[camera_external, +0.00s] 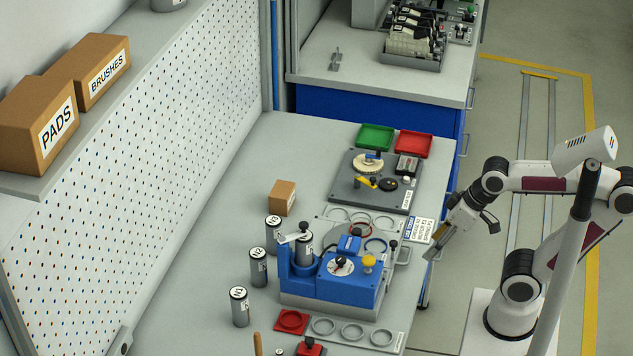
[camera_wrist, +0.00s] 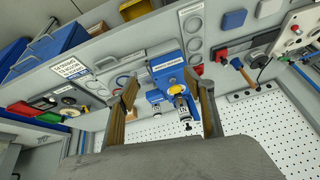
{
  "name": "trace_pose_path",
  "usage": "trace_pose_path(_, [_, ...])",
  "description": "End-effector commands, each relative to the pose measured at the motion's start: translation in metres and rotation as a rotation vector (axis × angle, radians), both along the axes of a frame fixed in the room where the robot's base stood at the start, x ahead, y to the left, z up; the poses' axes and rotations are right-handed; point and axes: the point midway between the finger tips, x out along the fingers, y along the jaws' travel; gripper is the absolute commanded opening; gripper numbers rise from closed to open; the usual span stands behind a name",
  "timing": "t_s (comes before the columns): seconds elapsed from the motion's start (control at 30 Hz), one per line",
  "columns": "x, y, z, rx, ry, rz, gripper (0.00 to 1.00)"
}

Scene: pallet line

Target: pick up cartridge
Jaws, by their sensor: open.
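Several grey cylindrical cartridges with pale labelled tops stand upright on the bench in the external view: a front one (camera_external: 239,308), a middle one (camera_external: 258,268) and a back one (camera_external: 273,238). Another grey cylinder (camera_external: 304,250) stands in the blue fixture (camera_external: 345,284). My gripper (camera_external: 437,244) is off the bench's right edge, apart from all of them. In the wrist view my gripper (camera_wrist: 164,88) is open, with nothing held between its brown fingers. The blue fixture (camera_wrist: 168,70) and a grey cylinder (camera_wrist: 183,104) show beyond the gap.
A small cardboard box (camera_external: 282,198) stands behind the fixture. A grey plate with gears (camera_external: 340,185), a green tray (camera_external: 376,137) and a red tray (camera_external: 413,145) are farther back. The perforated wall (camera_external: 150,170) bounds the left side. Bench left of the cartridges is clear.

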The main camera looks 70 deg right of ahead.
Motion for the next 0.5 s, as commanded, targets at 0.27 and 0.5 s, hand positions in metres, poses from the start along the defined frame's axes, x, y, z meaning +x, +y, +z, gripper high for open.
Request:
trace_pose_path(0.27, [0.050,0.004,0.020,0.148,0.029,-0.198,0.53])
trace_pose_path(0.5, [0.096,0.004,0.031,0.279,0.056,-0.379,0.53])
